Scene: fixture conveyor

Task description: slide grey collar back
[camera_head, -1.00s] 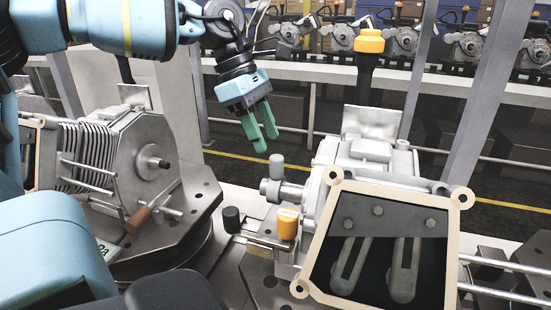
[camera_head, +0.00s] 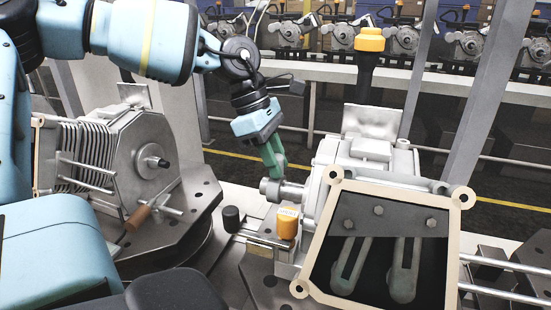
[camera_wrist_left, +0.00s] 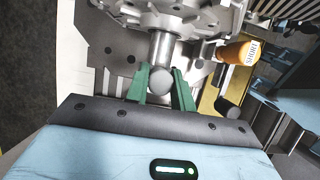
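The grey collar (camera_head: 290,193) sits on a short horizontal shaft at the left side of the pale grey machine housing (camera_head: 318,185). In the left wrist view the round grey end (camera_wrist_left: 160,82) lies between the two fingers (camera_wrist_left: 161,88), very close to both. I cannot tell whether they press on it. My right gripper is out of view.
An orange knob (camera_head: 287,223) and a black knob (camera_head: 231,219) stand just below the collar; the orange one's label shows in the wrist view (camera_wrist_left: 238,53). A framed dark panel (camera_head: 376,250) stands right. A finned machine (camera_head: 140,160) sits left, and a rail runs behind.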

